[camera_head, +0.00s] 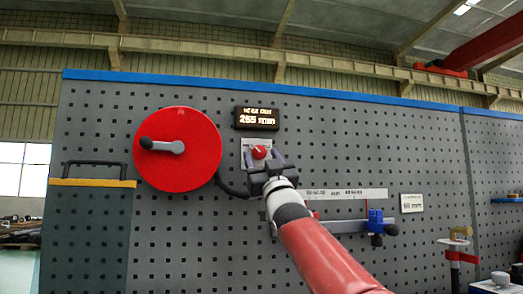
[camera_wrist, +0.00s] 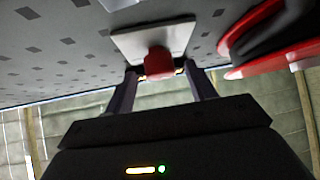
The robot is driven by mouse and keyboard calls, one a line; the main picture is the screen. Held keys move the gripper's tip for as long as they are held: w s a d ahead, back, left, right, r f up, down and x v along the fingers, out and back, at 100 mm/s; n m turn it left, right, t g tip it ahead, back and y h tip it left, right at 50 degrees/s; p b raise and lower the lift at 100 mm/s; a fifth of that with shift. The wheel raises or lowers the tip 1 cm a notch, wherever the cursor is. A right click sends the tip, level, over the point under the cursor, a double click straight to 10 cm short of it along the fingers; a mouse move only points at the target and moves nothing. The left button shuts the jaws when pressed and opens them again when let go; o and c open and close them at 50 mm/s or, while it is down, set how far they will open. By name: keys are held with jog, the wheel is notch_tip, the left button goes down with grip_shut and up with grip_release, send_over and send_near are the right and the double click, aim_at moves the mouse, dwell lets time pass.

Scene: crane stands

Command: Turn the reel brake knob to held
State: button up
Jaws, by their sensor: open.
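The reel brake knob (camera_head: 259,152) is a small red knob on a pale plate (camera_head: 247,145) fixed to the pegboard, just right of the large red reel (camera_head: 205,130). In the wrist view the red knob (camera_wrist: 159,62) stands out from its pale plate (camera_wrist: 180,36). My gripper (camera_head: 265,160) is open at the knob, with one finger on each side. In the wrist view the fingers of my gripper (camera_wrist: 160,82) straddle the knob with gaps visible. Whether the tips touch it cannot be told. The knob's marking is not readable.
A display reading about 255 mm (camera_head: 257,118) hangs above the knob. A ruler strip (camera_head: 350,194) and a rail with a blue slider (camera_head: 375,220) lie to the lower right. The reel's dark crank handle (camera_head: 147,143) is at left. A dark cable runs from the reel towards my gripper.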

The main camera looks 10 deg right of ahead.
jog(key=shift+w+r, duration=0.15)
jog(key=shift+w, duration=0.1)
jog(key=c, duration=1)
jog(key=shift+h, duration=0.3)
